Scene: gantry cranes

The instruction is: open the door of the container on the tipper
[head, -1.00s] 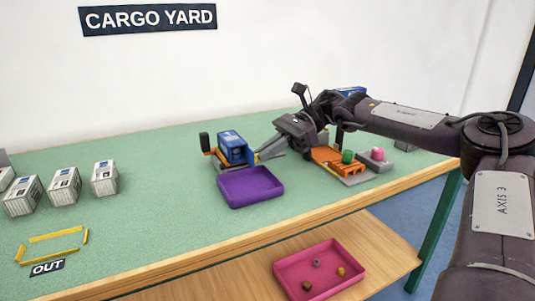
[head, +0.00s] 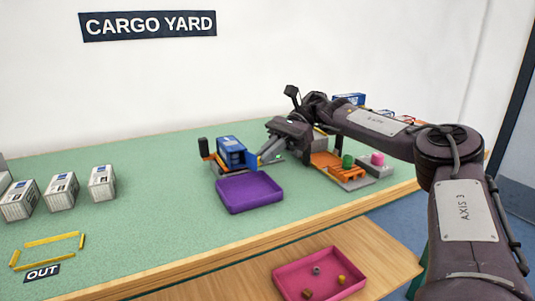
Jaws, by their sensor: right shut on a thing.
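The blue container (head: 230,147) lies on the orange and grey tipper (head: 209,156) near the middle of the table. Its door (head: 253,161), a blue panel at the container's right end, stands out at an angle from the container. My right gripper (head: 266,156) is at the door's right side, shut on the door. The exact hold is small and partly hidden by the gripper. My left gripper is not in view.
A purple tray (head: 249,207) stands right in front of the tipper. Several white boxes (head: 60,190) stand at left, behind the yellow-marked OUT area. A pink tray (head: 350,254) sits on the lower shelf.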

